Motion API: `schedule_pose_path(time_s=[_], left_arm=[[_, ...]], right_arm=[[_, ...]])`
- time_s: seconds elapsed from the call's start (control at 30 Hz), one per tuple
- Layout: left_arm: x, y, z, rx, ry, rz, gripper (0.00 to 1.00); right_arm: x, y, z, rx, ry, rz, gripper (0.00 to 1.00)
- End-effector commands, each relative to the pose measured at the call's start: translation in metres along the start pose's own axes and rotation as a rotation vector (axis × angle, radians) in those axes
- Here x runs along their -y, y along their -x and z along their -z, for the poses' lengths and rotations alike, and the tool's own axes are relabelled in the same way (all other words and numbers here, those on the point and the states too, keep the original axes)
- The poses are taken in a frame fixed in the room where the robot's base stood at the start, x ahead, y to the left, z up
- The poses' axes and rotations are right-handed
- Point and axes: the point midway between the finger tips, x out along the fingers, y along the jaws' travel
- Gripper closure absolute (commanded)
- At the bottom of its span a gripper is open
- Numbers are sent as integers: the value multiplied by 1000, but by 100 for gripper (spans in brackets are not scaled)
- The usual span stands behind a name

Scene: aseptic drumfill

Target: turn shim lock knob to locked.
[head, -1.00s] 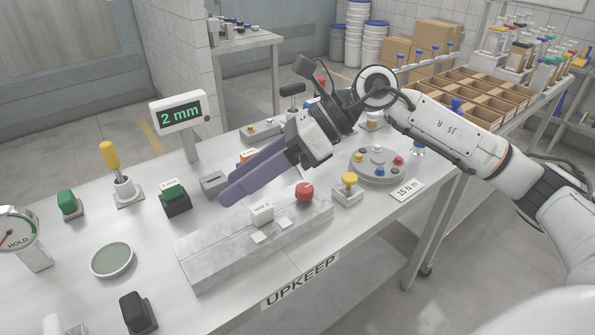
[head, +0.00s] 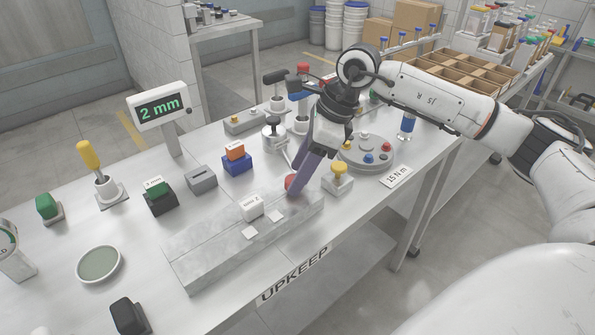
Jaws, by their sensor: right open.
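My right gripper (head: 296,183) is open and points down at this knob. Its purple fingers are at the knob, and one hides the knob's right part. I cannot tell whether they touch it or which way the knob is turned. A small white labelled block (head: 250,206) lies on the stone block, left of the knob. My left gripper is not in view.
A yellow knob (head: 340,168) on a grey base stands close right of the gripper. A round grey plate with coloured buttons (head: 352,155) is behind it.

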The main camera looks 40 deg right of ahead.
Motion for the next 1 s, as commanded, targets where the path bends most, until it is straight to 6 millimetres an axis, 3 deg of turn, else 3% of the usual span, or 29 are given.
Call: schedule_pose_path(time_s=[0.13,0.4,0.67,1.0], left_arm=[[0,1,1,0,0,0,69],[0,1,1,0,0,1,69],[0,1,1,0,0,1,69],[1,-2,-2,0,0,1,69]], right_arm=[[-1,-10,0,1,0,-2,50],[-1,-12,0,1,1,-1,50],[-1,-11,0,1,1,-1,90],[-1,-12,0,1,-46,19,90]])
